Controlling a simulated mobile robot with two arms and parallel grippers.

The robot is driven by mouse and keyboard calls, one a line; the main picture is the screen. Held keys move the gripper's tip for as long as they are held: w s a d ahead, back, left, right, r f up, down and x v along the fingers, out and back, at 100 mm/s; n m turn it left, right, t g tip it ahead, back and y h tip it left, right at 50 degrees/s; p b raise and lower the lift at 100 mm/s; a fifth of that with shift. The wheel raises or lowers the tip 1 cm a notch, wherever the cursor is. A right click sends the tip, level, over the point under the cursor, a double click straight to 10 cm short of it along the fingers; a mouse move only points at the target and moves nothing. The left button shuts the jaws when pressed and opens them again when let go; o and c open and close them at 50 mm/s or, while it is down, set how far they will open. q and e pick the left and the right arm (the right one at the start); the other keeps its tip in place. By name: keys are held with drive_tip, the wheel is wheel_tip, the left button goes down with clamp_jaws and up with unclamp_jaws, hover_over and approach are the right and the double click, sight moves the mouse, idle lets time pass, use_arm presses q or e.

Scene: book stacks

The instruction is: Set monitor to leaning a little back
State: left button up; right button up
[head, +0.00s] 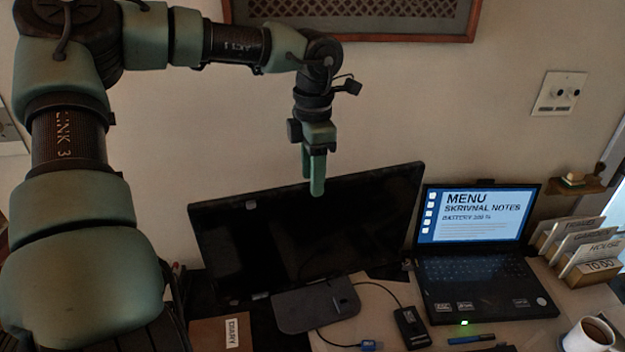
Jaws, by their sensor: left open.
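A black monitor (340,232) with a dark screen stands on the desk in the middle of the head view. Its dark grey base (314,306) rests on the desk below the screen. My left gripper (314,188) hangs down from the left arm with its fingers pointing at the desk. The fingertips overlap the monitor's top edge in the picture. I cannot tell whether they touch it, or whether they are in front of or above it. Nothing shows between the fingers. The back of the monitor is hidden. My right gripper is not in view.
An open laptop (485,268) stands right of the monitor. Near it lie a black cabled device (410,327), a blue pen (470,339) and a mug (588,337). A card holder (583,250) is at far right. A brown notebook (219,333) lies left. The wall is close behind.

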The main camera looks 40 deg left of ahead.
use_arm(q)
drive_tip(key=shift+w+a+f+p, duration=0.1)
drive_tip(key=shift+f+p, duration=0.05)
drive_tip(key=shift+f, duration=0.7)
drive_tip(key=shift+w+a+f+p, duration=0.1)
drive_tip(key=shift+f+p, duration=0.05)
drive_tip(key=shift+f, duration=0.65)
drive_tip(key=shift+d+r, duration=0.1)
clamp_jaws()
